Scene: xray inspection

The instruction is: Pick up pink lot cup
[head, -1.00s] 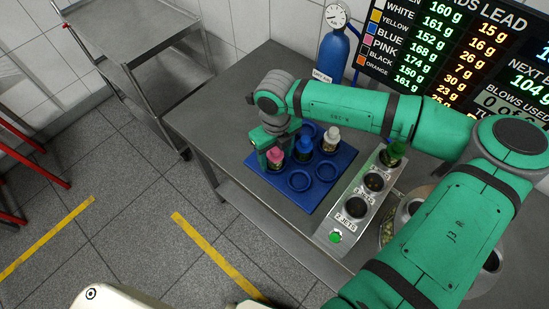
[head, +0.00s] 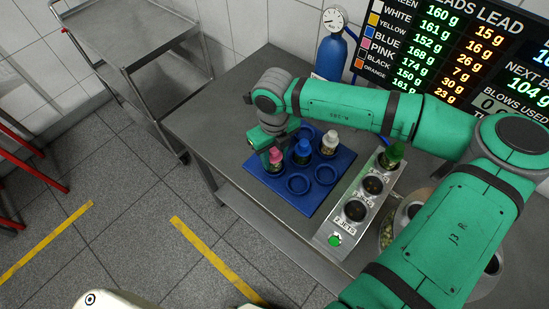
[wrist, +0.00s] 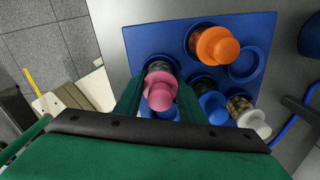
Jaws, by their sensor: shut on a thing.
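The pink lot cup (head: 275,157) has a pink stepped lid and stands upright at the blue tray's left side. In the wrist view the pink cup (wrist: 160,88) sits between the two green fingers. My gripper (wrist: 156,90) is shut on it. In the head view my gripper (head: 268,150) comes at the cup from behind and the left. I cannot tell whether the cup's base is clear of its ring.
The blue tray (head: 326,197) also holds a blue cup (head: 302,152), a white cup (head: 329,143) and an orange-lidded cup (wrist: 216,47). A metal block (head: 336,226) with round holes holds a green cup (head: 390,156). A gas cylinder (head: 331,55) stands behind.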

